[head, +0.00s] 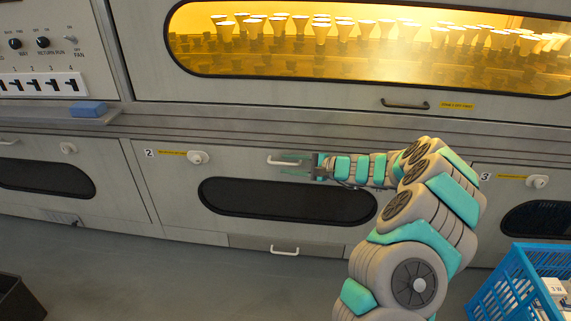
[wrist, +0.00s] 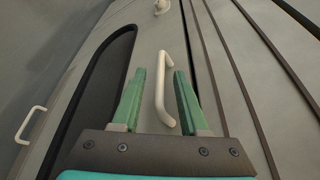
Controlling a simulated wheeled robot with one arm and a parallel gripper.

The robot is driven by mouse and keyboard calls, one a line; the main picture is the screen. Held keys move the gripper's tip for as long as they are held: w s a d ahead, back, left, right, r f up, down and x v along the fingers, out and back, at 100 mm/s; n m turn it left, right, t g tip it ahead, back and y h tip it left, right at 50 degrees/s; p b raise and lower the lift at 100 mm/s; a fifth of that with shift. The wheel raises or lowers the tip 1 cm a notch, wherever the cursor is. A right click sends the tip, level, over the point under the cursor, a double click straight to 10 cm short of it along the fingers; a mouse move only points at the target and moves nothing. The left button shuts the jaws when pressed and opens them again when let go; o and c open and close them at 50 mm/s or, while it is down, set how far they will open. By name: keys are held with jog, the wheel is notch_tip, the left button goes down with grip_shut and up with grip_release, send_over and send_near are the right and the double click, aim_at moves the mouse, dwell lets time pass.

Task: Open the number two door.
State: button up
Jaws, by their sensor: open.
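The number two door (head: 160,185) is the lower middle panel, marked with a "2" label, with a dark oval window (head: 285,200). It looks shut. Its white bar handle (head: 284,162) is near the top of the door, and it also shows in the wrist view (wrist: 162,95). A white round latch knob (head: 197,157) sits to the left of the handle. My gripper (head: 294,163) is at the handle with its jaws open. In the wrist view my gripper's green fingers (wrist: 160,85) stand on either side of the handle, with gaps between them and the bar.
A blue crate (head: 500,285) with boxes stands on the floor at lower right, in front of door three (head: 480,210). A drawer with a white handle (head: 284,250) is below door two. A dark bin (head: 20,300) is at lower left. Floor before door two is clear.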

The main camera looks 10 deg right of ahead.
jog(key=shift+x, duration=0.8)
jog(key=shift+c, duration=0.3)
grip_shut()
dwell(0.6)
